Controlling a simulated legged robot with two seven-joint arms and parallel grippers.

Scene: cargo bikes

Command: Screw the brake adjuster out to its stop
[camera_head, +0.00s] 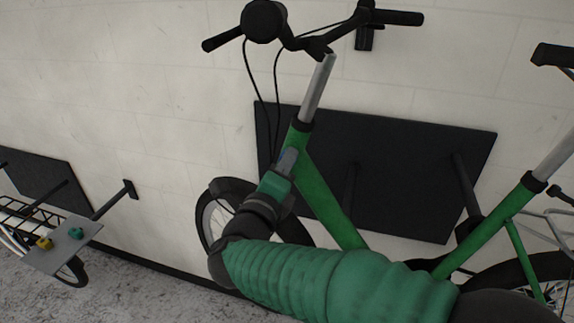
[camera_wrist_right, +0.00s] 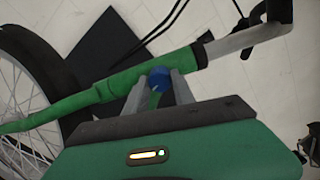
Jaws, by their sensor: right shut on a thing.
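The brake adjuster is a small blue round knob (camera_wrist_right: 158,77) beside the green frame tube (camera_wrist_right: 130,80) in the right wrist view. My right gripper (camera_wrist_right: 159,88) has its two grey fingers on either side of the knob and is shut on it. In the head view the right gripper (camera_head: 287,161) is at the front of the green bike (camera_head: 322,195), just below the head of the frame. The knob is mostly hidden there by the fingers. My left gripper is not in view.
The handlebar (camera_head: 335,40) with hanging black cables is above the gripper. A dark wall panel (camera_head: 400,170) is behind the bike. A grey board (camera_head: 62,247) with yellow and teal pieces is at the far left.

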